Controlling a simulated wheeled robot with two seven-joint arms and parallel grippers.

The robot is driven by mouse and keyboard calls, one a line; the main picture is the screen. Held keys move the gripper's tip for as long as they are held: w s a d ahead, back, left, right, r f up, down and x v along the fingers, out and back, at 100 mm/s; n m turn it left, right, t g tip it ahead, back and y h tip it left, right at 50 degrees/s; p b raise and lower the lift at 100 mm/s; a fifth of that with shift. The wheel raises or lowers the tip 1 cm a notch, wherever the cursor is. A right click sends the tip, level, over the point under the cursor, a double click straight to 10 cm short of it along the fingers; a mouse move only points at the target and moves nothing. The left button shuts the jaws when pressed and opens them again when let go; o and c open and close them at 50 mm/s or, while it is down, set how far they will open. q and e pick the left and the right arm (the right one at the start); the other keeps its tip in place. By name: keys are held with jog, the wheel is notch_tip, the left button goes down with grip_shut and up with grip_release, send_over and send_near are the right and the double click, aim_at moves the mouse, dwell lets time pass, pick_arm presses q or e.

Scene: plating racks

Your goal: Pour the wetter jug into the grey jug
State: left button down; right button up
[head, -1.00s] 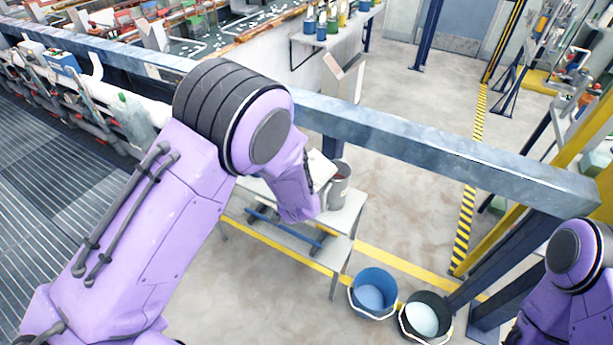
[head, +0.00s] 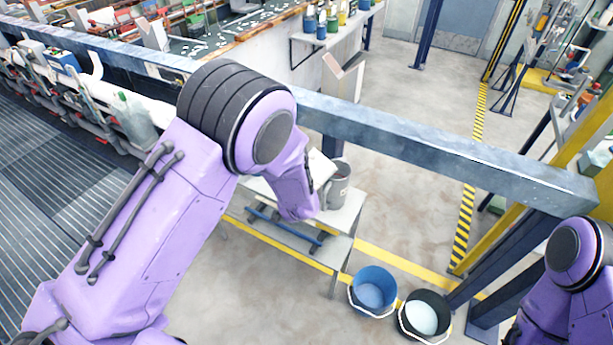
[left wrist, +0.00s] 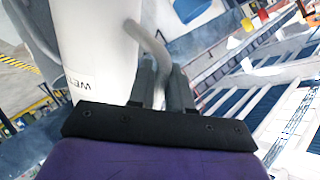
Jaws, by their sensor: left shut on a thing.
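The wetter jug (left wrist: 92,50) is white, with the letters "WET" readable on its side in the left wrist view. My left gripper (left wrist: 161,88) is shut on its curved handle. In the head view a white piece of it (head: 321,167) shows beside my left arm; the arm hides the rest and the gripper. The grey jug (head: 339,189) stands upright on a pale bench, just right of the white jug. I cannot tell whether the two touch, and no stream of liquid is visible. My right arm is at the lower right of the head view; its gripper is out of view.
The small bench (head: 345,219) carries the grey jug. A blue bucket (head: 373,275) and a black bucket (head: 408,323) stand on the floor nearby. Open floor lies in front.

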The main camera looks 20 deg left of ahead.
pick_arm(q)
jog(key=shift+w+d+r+p, duration=0.1)
jog(key=shift+r+p, duration=0.25)
jog(key=shift+p, duration=0.3)
jog(key=shift+w+d+r+p, duration=0.1)
jog(key=shift+r+p, duration=0.25)
jog(key=shift+p, duration=0.3)
jog(key=shift+w+d+r+m+g+y+p, duration=0.1)
jog(key=shift+w+r+m+g+y+p, duration=0.15)
jog(key=shift+r+m+g+p, duration=0.2)
jog(key=shift+w+d+r+m+g+y, duration=0.2)
jog(key=shift+w+d+r+m+g, duration=0.1)
jog(key=shift+r, duration=0.25)
jog(key=shift+w+d+r+m+g+y, duration=0.2)
jog(key=shift+w+r+m+g, duration=0.1)
jog(key=shift+r, duration=0.25)
dwell(0.6)
jog(key=shift+w+d+r+m+g+y, duration=0.15)
jog(key=shift+w+d+r+m+g, duration=0.15)
jog(key=shift+r, duration=0.2)
jog(key=shift+w+d+r+m+g+y, duration=0.15)
jog(key=shift+w+d+r, duration=0.1)
jog(key=shift+w+r, duration=0.2)
